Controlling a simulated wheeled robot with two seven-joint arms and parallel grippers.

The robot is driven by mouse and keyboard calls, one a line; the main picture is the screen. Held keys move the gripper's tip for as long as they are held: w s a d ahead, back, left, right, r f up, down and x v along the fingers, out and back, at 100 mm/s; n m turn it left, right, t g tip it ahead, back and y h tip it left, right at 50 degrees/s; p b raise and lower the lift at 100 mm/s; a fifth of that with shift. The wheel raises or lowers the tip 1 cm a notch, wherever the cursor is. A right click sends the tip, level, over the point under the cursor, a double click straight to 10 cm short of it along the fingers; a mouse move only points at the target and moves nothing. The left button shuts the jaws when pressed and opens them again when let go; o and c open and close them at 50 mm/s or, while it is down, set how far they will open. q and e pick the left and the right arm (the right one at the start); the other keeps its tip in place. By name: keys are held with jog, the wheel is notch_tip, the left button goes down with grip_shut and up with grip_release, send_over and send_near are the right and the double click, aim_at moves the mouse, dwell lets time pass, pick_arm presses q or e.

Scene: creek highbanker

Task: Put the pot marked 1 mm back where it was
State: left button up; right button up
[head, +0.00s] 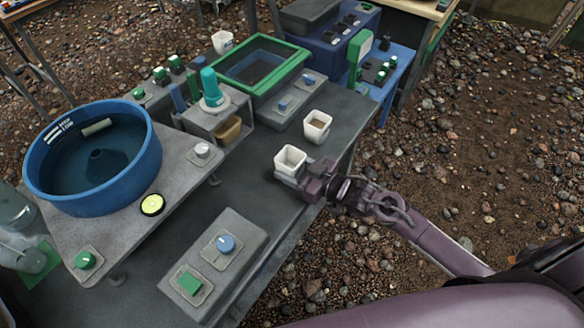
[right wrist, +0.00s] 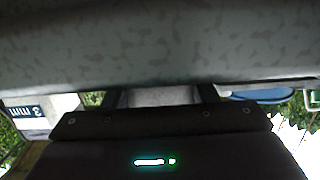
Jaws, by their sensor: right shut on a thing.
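A white square pot (head: 290,158) is held in my right gripper (head: 306,184) at the right side of the dark bench. The pot is upright and looks empty. I cannot read its mark, and I cannot tell whether its base touches the bench. Another white pot (head: 318,125) with brown material inside stands just behind it. A third white pot (head: 222,41) stands farther back, left of the green-framed tray. In the right wrist view a pale thing with a "3 mm" label (right wrist: 42,112) shows at the left. My left gripper is not in view.
The dark bench top (head: 240,190) is bare left of the held pot. A grey control box (head: 213,265) with a blue knob and green button stands in front. A blue tub (head: 95,155) is at left. The green-framed tray (head: 257,66) is behind. Gravel lies right of the bench.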

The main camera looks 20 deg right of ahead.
jog(key=shift+f, duration=0.15)
jog(key=o, duration=1.1)
jog(key=shift+c, duration=0.2)
jog(key=shift+s+d, duration=0.1)
jog(key=shift+s, duration=0.05)
jog(key=v, duration=1.1)
jog(key=shift+s+d+r+p, duration=0.2)
jog(key=shift+s+d+p, duration=0.05)
jog(key=shift+p, duration=0.1)
